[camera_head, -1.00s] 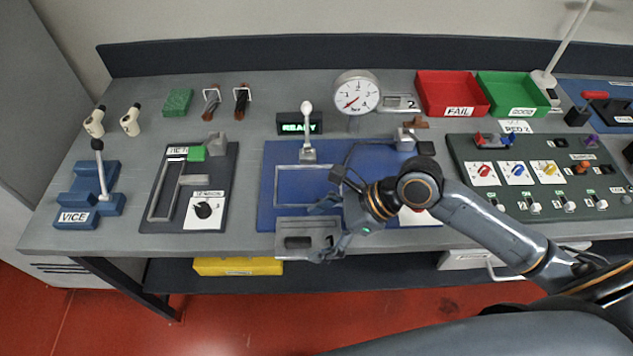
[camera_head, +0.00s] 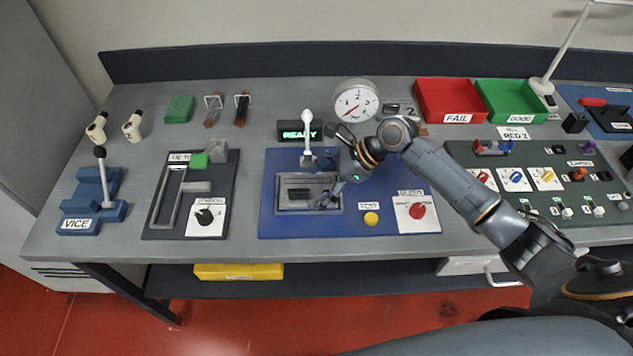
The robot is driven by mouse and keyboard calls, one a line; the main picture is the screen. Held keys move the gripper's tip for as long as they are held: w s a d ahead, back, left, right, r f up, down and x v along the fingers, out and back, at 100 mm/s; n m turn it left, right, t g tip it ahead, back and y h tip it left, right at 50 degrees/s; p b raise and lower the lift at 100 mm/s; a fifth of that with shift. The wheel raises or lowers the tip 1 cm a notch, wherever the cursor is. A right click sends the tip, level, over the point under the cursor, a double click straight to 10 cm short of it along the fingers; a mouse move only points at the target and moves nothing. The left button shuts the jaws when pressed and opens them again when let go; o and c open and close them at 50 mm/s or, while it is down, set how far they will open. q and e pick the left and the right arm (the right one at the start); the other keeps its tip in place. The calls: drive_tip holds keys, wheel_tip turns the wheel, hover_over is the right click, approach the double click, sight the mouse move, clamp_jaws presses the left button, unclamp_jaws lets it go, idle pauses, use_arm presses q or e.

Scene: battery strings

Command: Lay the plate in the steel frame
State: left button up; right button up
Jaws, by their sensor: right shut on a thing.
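The steel frame (camera_head: 309,210) is a grey rectangle on the blue base (camera_head: 270,222), in front of the white-knobbed lever. The grey plate (camera_head: 292,203), with a dark slot in it, is at the frame and shows inside its outline. I cannot tell whether it lies flat on the base or is slightly above it. My left gripper is not in view.
A yellow button (camera_head: 371,219) and a red knob (camera_head: 417,210) are to the right. The tension fixture (camera_head: 170,215) is to the left.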

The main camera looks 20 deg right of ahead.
drive_tip(key=shift+r, duration=0.1)
drive_tip(key=o, duration=1.4)
drive_tip(key=shift+f, duration=0.2)
drive_tip(key=shift+r, duration=0.1)
drive_tip(key=b+v, duration=0.1)
drive_tip(key=v, duration=1.1)
drive_tip(key=shift+s, duration=0.1)
